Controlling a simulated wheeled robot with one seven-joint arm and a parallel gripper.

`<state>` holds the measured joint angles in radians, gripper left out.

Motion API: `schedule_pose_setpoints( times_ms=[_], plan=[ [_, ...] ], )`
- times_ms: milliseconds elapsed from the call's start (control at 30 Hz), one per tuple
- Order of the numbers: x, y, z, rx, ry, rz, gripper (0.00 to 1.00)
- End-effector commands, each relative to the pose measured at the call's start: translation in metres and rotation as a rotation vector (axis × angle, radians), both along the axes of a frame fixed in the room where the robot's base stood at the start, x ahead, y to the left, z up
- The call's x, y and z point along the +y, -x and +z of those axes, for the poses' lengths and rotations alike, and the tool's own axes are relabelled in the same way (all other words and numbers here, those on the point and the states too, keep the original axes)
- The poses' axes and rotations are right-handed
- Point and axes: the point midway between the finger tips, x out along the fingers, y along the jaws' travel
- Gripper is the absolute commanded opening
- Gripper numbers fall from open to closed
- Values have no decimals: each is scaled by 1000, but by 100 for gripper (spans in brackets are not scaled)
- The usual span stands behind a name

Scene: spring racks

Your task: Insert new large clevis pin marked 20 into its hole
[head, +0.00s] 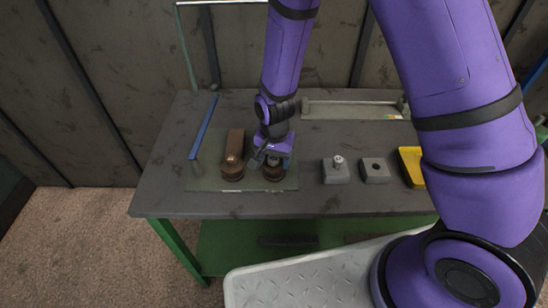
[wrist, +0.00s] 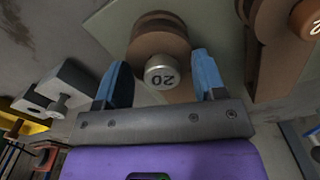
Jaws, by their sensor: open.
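A silver pin with a round head marked 20 (wrist: 161,72) sits in a brown round-ended part (wrist: 150,42), its head standing proud of the top. That part is also in the head view (head: 273,175), mostly under my gripper (head: 272,158). In the wrist view my gripper (wrist: 161,80) is open, with one blue finger on either side of the silver head and visible gaps. The pin's shank and the hole are hidden. A second brown part (head: 235,145) stands to the left with a copper-brown pin (wrist: 308,18) in its end; its marking is partly cut off.
Right of the brown parts stand a grey block holding a pin (head: 336,174) and a grey block with an empty hole (head: 375,173). A blue-topped bar (head: 203,128) rises at the left. The table's front edge (head: 230,211) is clear.

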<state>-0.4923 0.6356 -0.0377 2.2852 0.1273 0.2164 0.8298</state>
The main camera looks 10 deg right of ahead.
Motion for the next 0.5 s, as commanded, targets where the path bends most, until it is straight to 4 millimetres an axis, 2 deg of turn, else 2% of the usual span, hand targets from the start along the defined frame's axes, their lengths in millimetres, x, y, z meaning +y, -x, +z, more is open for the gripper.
schedule_pose_setpoints(
  times_ms=[167, 500],
  plan=[
    [0, -1, 15, -4, -1, 0, 64],
    [0, -1, 72, -5, -2, 1, 64]
  ],
)
